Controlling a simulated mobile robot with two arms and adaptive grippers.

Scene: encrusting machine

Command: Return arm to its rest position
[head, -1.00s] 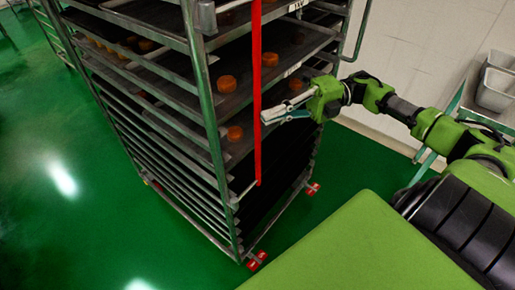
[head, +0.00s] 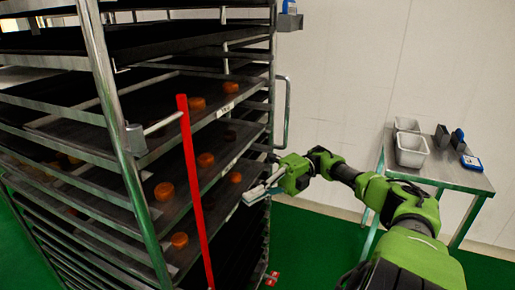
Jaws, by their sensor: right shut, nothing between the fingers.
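My right gripper (head: 262,191) shows in the head view at the right front edge of the tall metal rack (head: 105,90). Its fingers are shut with nothing between them. They point left toward the rack, and the green arm reaches in from the lower right. I cannot tell whether the fingertips touch the rack or a tray. My left gripper is not in view.
The rack holds dark trays (head: 75,172) with several orange-brown round pieces (head: 164,191). A red bar (head: 195,190) stands across its front. A metal table (head: 455,178) with white bins (head: 411,150) stands at right by the pale wall. Green floor (head: 310,245) lies between.

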